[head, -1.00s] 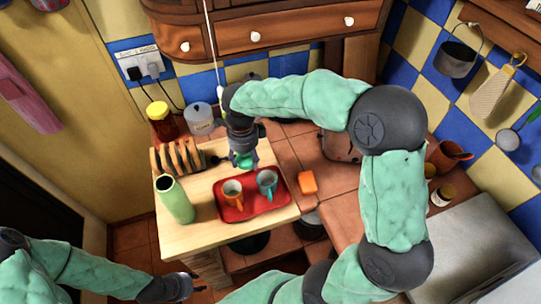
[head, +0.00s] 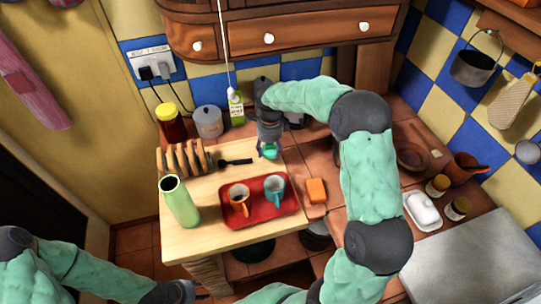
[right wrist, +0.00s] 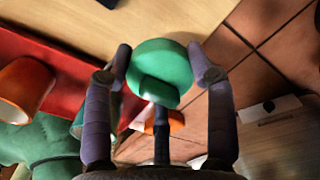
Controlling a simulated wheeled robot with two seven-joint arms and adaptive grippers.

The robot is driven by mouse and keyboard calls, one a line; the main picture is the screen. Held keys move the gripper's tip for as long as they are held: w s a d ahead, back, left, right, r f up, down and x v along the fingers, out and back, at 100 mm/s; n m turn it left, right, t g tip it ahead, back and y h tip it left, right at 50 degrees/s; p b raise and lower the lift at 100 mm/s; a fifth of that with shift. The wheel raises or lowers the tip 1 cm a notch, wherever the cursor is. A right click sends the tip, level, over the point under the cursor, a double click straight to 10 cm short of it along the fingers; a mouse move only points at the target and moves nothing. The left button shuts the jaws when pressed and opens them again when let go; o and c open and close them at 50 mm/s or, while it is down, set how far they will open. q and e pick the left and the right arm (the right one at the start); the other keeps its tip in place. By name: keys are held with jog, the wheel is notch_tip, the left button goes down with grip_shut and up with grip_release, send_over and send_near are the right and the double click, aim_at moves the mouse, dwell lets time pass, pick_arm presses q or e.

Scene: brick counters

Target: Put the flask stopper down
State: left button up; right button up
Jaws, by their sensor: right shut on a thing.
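The green flask stopper (head: 270,153) is between the fingers of my right gripper (head: 268,146), near the back right edge of the wooden board, behind the red tray. In the right wrist view the round stopper (right wrist: 158,72) sits between both fingertips (right wrist: 160,58). I cannot tell whether it touches the surface below. The light green flask (head: 180,203) stands upright with an open dark mouth at the left of the board (head: 205,236). My left gripper (head: 182,291) is low at the bottom edge, away from the board; its fingers are unclear.
The red tray (head: 235,218) holds an orange cup (head: 238,195) and a teal cup (head: 275,189). A toast rack (head: 186,159) and black spoon (head: 236,162) lie behind. An orange sponge (head: 316,190) is right of the board. Bare tiles show around the sponge.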

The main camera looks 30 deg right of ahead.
aim_at(271, 154)
jog(key=shift+w+d+f+b, duration=0.15)
jog(key=shift+f+b, duration=0.15)
jog(key=shift+f, duration=0.6)
jog(key=shift+w+d+f+b, duration=0.1)
jog(key=shift+f+b, duration=0.2)
jog(key=shift+f, duration=0.6)
jog(key=shift+s, duration=0.1)
jog(key=shift+f, duration=0.2)
jog(key=o, duration=1)
jog(key=shift+o, duration=0.2)
jog(key=shift+r, duration=0.1)
jog(key=shift+r, duration=0.3)
notch_tip(271, 154, up, 12)
jog(key=p, duration=0.3)
jog(key=shift+f, duration=0.2)
